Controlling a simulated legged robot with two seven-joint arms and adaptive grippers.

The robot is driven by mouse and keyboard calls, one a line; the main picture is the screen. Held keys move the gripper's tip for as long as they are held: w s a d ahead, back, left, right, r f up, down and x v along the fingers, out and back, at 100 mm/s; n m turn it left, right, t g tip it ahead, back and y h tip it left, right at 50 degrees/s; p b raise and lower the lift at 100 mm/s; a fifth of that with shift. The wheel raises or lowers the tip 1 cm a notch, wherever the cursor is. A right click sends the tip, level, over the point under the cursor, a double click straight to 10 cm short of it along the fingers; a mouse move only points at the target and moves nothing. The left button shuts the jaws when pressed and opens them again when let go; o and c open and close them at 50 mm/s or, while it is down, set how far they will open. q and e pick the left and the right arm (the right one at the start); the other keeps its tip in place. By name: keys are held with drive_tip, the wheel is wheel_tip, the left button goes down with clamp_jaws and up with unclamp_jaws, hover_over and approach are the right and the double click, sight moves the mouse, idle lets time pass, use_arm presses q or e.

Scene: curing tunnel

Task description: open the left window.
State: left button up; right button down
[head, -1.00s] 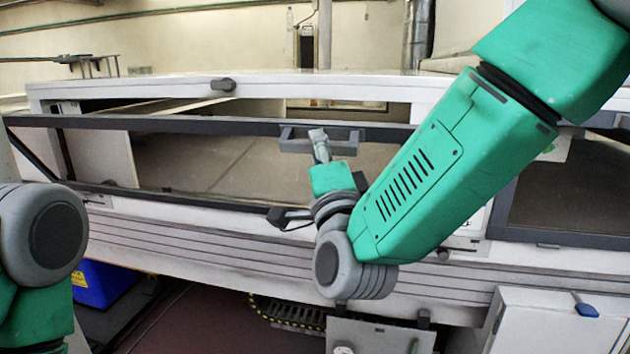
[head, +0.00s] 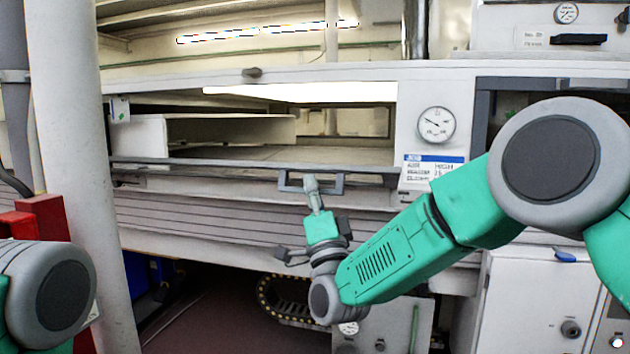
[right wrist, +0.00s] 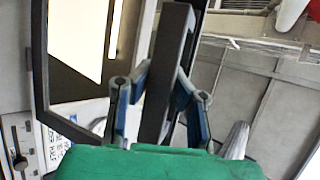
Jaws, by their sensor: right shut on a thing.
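The left window (head: 200,164) is a dark-framed flap in the white tunnel wall. Its top bar hangs out and low, and the opening (head: 330,135) above it is clear, so the window stands open. A dark bracket handle (head: 340,182) sits on this bar. My right gripper (head: 311,183) is shut on the handle. In the right wrist view, the gripper's blue-grey fingers (right wrist: 158,95) lie on both sides of the dark handle bar (right wrist: 172,55). The fingertips are small in the head view. My left gripper is out of view; only part of its arm shows.
A pale column (head: 70,130) stands at the left, with red boxes (head: 40,215) beside it. A round gauge (head: 436,124) is on the wall right of the opening. A white cabinet (head: 520,300) stands low at the right, and a cable chain (head: 280,300) lies below.

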drive_tip(key=f, duration=0.1)
drive_tip(key=f+b, duration=0.1)
drive_tip(key=f, duration=0.2)
drive_tip(key=shift+s+a+f, duration=0.1)
drive_tip(key=shift+s+a, duration=0.2)
drive_tip(key=shift+a, duration=0.05)
drive_tip(key=shift+a+f, duration=0.1)
drive_tip(key=c, duration=1.8)
unclamp_jaws()
drive_tip(key=shift+s, duration=0.1)
drive_tip(key=o, duration=0.4)
drive_tip(key=shift+s, duration=0.15)
drive_tip(key=shift+r, duration=0.2)
